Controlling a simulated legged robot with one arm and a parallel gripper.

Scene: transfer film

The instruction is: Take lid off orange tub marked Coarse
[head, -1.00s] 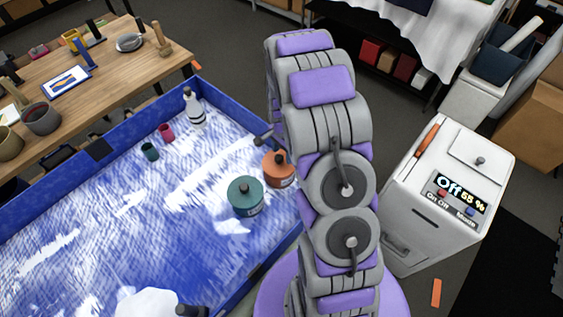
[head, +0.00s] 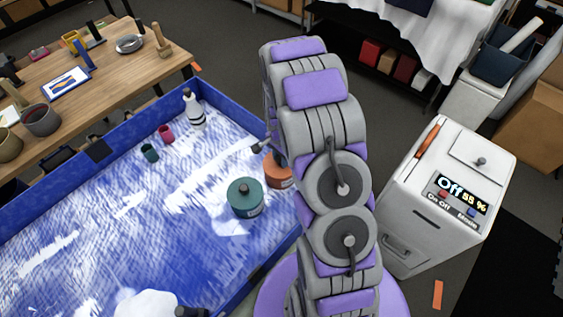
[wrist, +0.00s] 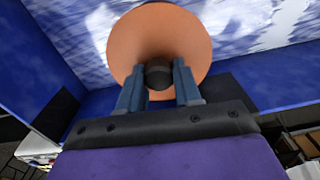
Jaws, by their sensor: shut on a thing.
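The orange tub (head: 277,172) stands in the blue tray near its right wall, partly hidden by my arm in the head view. Its label is too small to read. In the wrist view its round orange lid (wrist: 190,35) faces me, with a dark knob (wrist: 158,76) at the centre. My gripper (wrist: 158,68) has its two blue fingers on either side of the knob and is shut on it. I cannot tell whether the lid still touches the tub, as its rim is hidden.
A teal lidded tub (head: 244,198) stands close beside the orange one. A white bottle (head: 194,110), a pink cup (head: 166,134) and a green cup (head: 150,152) are farther back in the blue-walled tray (head: 50,195). A white machine (head: 425,215) stands right of my arm.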

